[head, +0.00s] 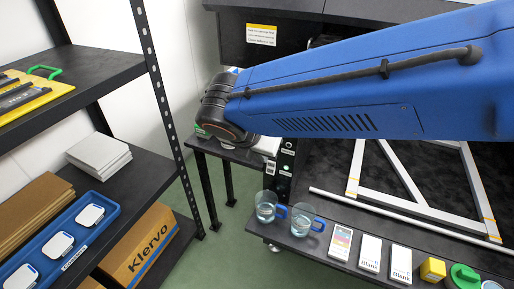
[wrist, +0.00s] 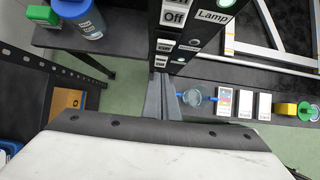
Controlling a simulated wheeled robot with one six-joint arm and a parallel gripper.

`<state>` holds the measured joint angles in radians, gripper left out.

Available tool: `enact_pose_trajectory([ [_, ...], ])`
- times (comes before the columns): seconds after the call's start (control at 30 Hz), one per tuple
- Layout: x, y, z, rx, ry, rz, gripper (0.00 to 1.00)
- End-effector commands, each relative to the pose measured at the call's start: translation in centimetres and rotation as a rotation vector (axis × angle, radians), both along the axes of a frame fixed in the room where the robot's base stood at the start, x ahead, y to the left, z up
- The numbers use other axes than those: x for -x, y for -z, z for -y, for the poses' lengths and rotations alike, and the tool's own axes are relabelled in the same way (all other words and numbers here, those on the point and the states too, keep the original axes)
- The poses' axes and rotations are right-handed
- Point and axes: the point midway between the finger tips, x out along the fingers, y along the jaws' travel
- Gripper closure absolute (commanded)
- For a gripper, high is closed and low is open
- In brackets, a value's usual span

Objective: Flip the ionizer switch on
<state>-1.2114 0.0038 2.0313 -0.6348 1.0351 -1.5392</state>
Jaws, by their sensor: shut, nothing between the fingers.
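A black switch panel (wrist: 185,35) stands at the top middle of the wrist view, with white labels; "Off" and "Lamp" are readable. Smaller labels and switches sit lower on it, and I cannot read which one is the ionizer's or tell its position. The panel also shows in the head view (head: 284,172), just below my arm, with a lit spot on it. My gripper (wrist: 160,80) is shut and empty, its fingertips close to the lower end of the panel; I cannot tell if they touch it. In the head view my blue arm hides most of the gripper.
A black shelf (head: 110,170) stands at left.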

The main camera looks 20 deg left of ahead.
Motion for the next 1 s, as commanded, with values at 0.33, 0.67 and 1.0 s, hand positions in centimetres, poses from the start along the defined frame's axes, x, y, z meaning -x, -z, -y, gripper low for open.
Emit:
enact_pose_trajectory([
  [0.33, -3.5, -1.0, 0.3, -0.001, 0.001, 0.0, 1.0],
  [0.67, -3.9, -1.1, 0.3, -0.001, -0.001, 0.0, 1.0],
  [1.0, -4.8, -1.5, 0.4, -0.006, 0.006, -0.07, 1.0],
])
